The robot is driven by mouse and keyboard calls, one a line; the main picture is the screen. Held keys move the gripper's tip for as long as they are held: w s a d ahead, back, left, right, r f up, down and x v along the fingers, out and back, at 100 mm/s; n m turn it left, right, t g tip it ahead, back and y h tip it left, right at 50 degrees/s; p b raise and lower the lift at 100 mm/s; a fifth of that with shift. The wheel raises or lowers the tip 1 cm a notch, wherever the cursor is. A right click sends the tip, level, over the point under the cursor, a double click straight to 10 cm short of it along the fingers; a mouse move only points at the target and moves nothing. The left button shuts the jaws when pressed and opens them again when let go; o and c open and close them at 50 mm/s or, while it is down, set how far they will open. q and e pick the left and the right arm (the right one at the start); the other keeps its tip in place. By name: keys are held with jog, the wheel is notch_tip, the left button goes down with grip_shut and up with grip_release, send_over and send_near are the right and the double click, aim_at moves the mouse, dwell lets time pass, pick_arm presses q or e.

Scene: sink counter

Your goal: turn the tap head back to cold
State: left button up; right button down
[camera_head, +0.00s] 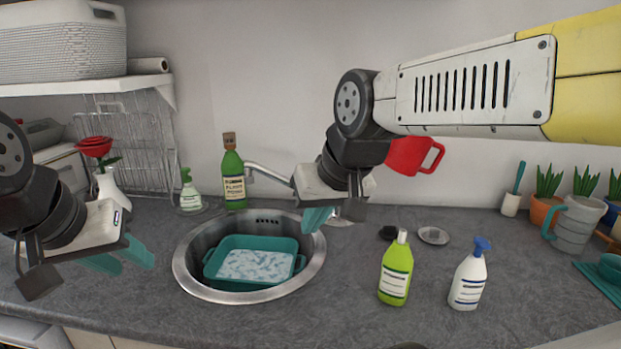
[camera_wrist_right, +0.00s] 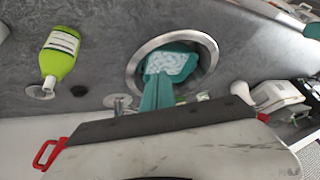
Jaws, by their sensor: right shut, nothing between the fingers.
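The silver tap (camera_head: 268,172) stands behind the sink, its spout reaching left over the bowl. Its base and head are largely hidden by my right gripper in the head view. In the right wrist view, part of the tap (camera_wrist_right: 120,102) shows beside the teal fingers. My right gripper (camera_head: 316,220) is shut and empty, fingers pointing down close to the tap at the sink's right rear edge. I cannot tell whether it touches the tap. The tap head's setting cannot be made out. My left gripper (camera_head: 118,260) is open and empty, left of the sink.
The round sink (camera_head: 180,270) holds a teal tub (camera_head: 285,244). A green bottle (camera_head: 234,185) and a soap dispenser (camera_head: 189,190) stand behind it. A lime bottle (camera_head: 395,272) and a white spray bottle (camera_head: 468,278) stand right. A red mug (camera_head: 408,158) is behind my right arm.

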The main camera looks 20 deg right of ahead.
jog(key=w+d+r+m+g+h, duration=0.15)
jog(key=w+d+h, duration=0.3)
jog(key=w, duration=1.15)
jog(key=w+d+m+g+h, duration=0.1)
jog(key=w+d+m+h, duration=0.3)
jog(key=w, duration=1.2)
jog(key=w+d+f+n, duration=0.2)
jog(key=d+f, duration=0.7)
jog(key=f, duration=0.1)
jog(key=shift+w+d+y, duration=0.3)
jog(key=shift+d+y, duration=0.1)
jog(key=shift+y, duration=0.05)
jog(key=shift+d, duration=0.1)
